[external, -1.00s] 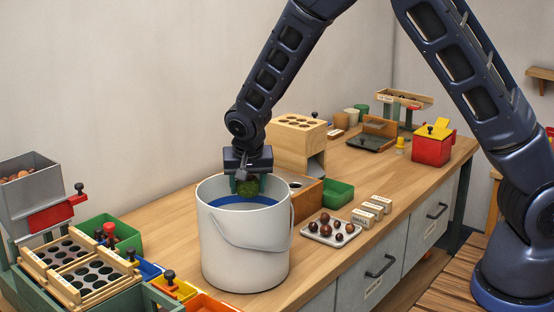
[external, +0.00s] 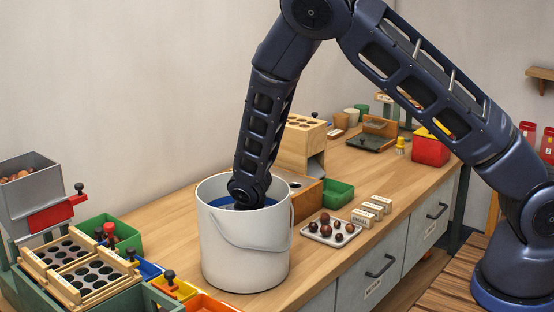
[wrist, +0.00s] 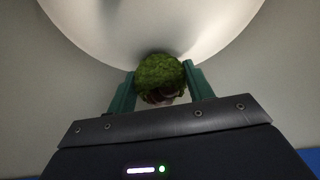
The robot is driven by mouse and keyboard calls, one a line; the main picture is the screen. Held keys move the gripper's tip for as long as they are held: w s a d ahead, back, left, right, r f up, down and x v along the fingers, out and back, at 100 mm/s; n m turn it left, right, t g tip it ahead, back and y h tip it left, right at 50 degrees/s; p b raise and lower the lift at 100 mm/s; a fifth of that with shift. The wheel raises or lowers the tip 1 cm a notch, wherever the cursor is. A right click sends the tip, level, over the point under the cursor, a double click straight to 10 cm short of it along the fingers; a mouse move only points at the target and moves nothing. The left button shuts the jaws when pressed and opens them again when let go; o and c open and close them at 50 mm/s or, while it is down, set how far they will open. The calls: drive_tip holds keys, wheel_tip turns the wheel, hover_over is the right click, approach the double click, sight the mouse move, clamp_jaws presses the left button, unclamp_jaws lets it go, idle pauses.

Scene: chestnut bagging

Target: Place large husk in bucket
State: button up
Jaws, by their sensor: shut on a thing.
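The white bucket (external: 246,245) stands upright on the wooden bench, its handle hanging down the front. My wrist is down inside the bucket's mouth, so the external view hides my gripper and what it holds. In the wrist view my gripper (wrist: 160,88) is shut on the large husk (wrist: 160,72), a green spiky ball with a dark reddish-brown opening facing the camera. The green fingers press its left and right sides. The bucket's pale inside surrounds the husk.
A tray of brown chestnuts (external: 331,230) and several small labelled blocks (external: 367,213) lie right of the bucket. A green bin (external: 338,193) and wooden box stand behind it. A sorting rack with round holes (external: 85,270) stands to the left.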

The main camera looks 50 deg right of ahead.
drive_tip(key=shift+f, duration=0.8)
drive_tip(key=shift+f, duration=0.15)
drive_tip(key=o, duration=1)
drive_tip(key=v, duration=0.5)
drive_tip(key=shift+a+r, duration=0.1)
drive_tip(key=shift+r, duration=0.3)
wheel_tip(320, 180, up, 5)
drive_tip(key=shift+r, duration=0.8)
